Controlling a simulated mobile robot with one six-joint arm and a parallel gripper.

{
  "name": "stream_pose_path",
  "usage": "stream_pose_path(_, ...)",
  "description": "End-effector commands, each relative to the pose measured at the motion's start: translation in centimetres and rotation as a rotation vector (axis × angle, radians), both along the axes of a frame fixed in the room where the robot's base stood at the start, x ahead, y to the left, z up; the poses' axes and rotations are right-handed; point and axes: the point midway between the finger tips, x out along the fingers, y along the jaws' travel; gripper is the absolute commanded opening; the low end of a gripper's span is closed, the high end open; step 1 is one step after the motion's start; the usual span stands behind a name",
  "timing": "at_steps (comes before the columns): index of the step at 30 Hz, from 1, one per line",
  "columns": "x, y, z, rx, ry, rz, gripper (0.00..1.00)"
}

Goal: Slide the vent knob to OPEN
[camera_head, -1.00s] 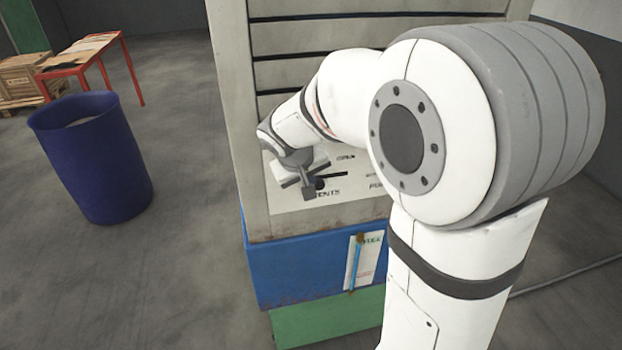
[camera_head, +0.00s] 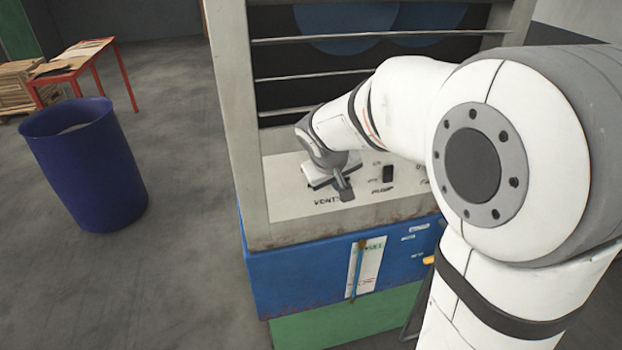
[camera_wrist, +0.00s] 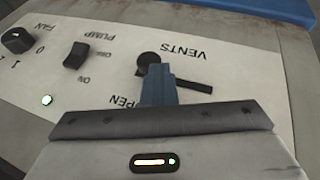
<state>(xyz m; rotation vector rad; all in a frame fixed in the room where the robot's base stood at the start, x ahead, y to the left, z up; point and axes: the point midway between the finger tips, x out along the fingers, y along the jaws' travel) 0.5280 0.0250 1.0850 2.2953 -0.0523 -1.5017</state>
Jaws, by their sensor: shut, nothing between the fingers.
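The black vent knob (camera_wrist: 148,60) shows in the wrist view at the left end of its dark slot (camera_wrist: 195,86), under the VENTS lettering. The slot's empty part runs to the right. The OPEN label (camera_wrist: 125,102) is partly hidden by my gripper (camera_wrist: 158,75). My gripper is shut and empty, its blue fingertips right against or just beside the knob; contact is not clear. In the head view my gripper (camera_head: 345,190) is low over the panel beside the VENTS lettering and hides the knob. The louvre slats (camera_head: 290,77) stand edge-on, with a dark interior and blue round shapes between them.
A black pump switch (camera_wrist: 76,55), a fan dial (camera_wrist: 16,40) and a lit green lamp (camera_wrist: 46,100) are on the same panel. A blue barrel (camera_head: 85,165) and a red table (camera_head: 75,62) stand on the floor at left.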

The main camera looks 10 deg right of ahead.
Motion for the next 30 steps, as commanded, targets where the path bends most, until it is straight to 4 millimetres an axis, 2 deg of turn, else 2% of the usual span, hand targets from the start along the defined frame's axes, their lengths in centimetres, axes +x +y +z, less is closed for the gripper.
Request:
stream_pose_path(7, -0.7, 3.4, 1.8, 0.001, -0.006, -0.002, 0.00)
stream_pose_path(12, -2.5, 4.3, 5.5, 0.002, -0.010, -0.005, 0.00)
stream_pose_path(19, -4.3, 5.1, 9.1, 0.002, -0.008, -0.008, 0.00)
stream_pose_path(24, -4.9, 5.4, 10.3, 0.001, -0.005, -0.011, 0.00)
stream_pose_path(30, -5.0, 5.4, 10.5, 0.002, -0.004, -0.012, 0.00)
